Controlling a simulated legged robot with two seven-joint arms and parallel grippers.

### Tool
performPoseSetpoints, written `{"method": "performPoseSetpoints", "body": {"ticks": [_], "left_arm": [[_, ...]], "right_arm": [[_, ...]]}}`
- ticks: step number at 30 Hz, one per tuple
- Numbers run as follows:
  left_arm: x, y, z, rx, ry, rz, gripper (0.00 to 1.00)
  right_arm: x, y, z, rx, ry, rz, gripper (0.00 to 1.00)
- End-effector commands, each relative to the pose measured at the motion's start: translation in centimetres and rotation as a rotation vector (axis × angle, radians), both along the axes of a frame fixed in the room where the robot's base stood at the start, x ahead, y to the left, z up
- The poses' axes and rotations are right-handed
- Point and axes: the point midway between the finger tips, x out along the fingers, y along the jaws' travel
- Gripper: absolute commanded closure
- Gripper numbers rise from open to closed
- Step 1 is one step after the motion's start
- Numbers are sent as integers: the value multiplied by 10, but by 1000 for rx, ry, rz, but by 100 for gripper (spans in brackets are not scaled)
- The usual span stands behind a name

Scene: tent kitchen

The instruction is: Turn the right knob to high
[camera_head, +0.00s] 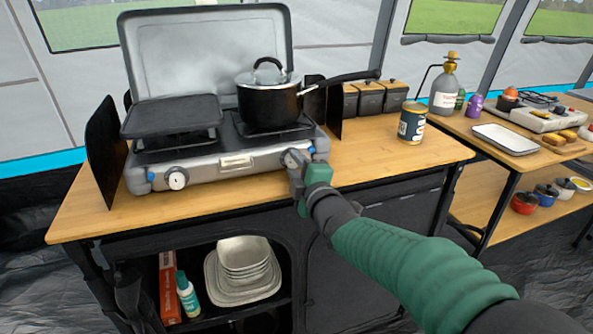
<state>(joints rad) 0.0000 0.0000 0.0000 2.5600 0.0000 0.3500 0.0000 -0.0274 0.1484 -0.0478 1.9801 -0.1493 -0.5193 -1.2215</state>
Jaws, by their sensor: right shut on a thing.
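A grey two-burner camp stove (215,165) with a raised lid stands on the wooden counter. Its left knob (177,178) is white-faced and in plain view on the front panel. The right knob (291,158) is at the right end of the front panel. My right gripper (295,165) is at that knob and shut on it, partly covering it. The knob's pointer setting is too small to read. My left gripper is not in view.
A black lidded pot (268,103) sits on the right burner, its handle reaching right. A flat griddle (172,116) covers the left burner. A can (411,123) stands right of the stove. Bare counter (370,160) lies between. Bowls (243,270) sit on the shelf below.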

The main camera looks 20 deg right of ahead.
Motion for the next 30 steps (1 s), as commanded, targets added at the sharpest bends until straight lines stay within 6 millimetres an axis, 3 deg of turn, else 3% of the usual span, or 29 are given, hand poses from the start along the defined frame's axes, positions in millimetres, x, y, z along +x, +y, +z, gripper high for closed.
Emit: {"method": "performPoseSetpoints", "body": {"ticks": [20,21,25,30], "left_arm": [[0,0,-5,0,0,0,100],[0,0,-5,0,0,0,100],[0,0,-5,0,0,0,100],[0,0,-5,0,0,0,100]], "right_arm": [[-1,4,-7,-63,12,8,100],[-1,4,-7,-63,12,7,64],[0,3,-6,-63,10,6,48],[0,3,-6,-62,10,5,48]]}}
